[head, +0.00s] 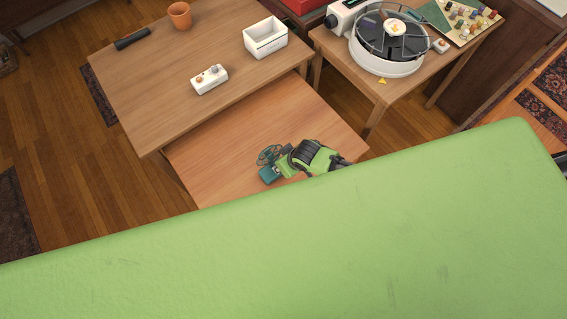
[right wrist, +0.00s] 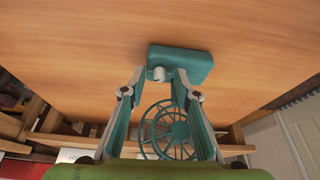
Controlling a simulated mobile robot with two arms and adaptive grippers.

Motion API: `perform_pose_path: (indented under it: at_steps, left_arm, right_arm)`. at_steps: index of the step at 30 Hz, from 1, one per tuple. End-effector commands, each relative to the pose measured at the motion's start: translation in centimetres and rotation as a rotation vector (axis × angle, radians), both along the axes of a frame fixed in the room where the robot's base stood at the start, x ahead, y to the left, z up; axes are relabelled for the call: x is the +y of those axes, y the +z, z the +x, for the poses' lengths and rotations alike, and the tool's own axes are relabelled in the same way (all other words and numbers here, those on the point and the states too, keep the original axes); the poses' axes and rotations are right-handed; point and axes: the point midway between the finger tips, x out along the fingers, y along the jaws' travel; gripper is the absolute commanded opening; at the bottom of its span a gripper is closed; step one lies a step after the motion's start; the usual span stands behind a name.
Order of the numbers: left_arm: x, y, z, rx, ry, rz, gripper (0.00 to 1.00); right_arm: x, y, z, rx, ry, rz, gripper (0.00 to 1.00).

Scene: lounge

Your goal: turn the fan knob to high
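The small teal fan (head: 269,175) stands on the lower wooden table, with its wire cage showing beside its base. In the right wrist view, the fan's base (right wrist: 195,62) is at the top centre, and its round cage (right wrist: 170,135) shows between my fingers. A pale grey knob (right wrist: 158,74) is on the base. My right gripper (right wrist: 158,78) is open, its fingertips either side of the knob with a gap on each side. It also shows in the head view (head: 284,167), close to the fan. The knob's setting is unreadable. My left gripper is not in view.
A higher wooden table (head: 170,100) behind holds a white two-knob box (head: 209,80), a white open bin (head: 265,45), a clay pot (head: 179,16) and a black object (head: 132,39). A side table at right bears a round device (head: 385,67). The lower table (head: 220,150) is otherwise clear.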

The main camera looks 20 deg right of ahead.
Motion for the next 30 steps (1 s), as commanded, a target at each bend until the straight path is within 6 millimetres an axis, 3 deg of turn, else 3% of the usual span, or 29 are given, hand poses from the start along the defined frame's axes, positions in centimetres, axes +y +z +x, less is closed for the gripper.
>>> perform_pose_path:
  at_steps: [8, 13, 30]
  left_arm:
    - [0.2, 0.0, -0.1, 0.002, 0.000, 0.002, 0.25]
    - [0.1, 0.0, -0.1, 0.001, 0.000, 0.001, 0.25]
    - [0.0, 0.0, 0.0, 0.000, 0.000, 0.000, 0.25]
  right_arm:
    - [-0.1, 0.1, -0.1, 0.001, 0.001, -0.001, 0.29]
    - [-0.2, 1.2, -0.6, 0.001, 0.001, 0.000, 0.29]
    - [-1.5, 9.0, -3.5, -0.001, 0.002, 0.001, 0.29]
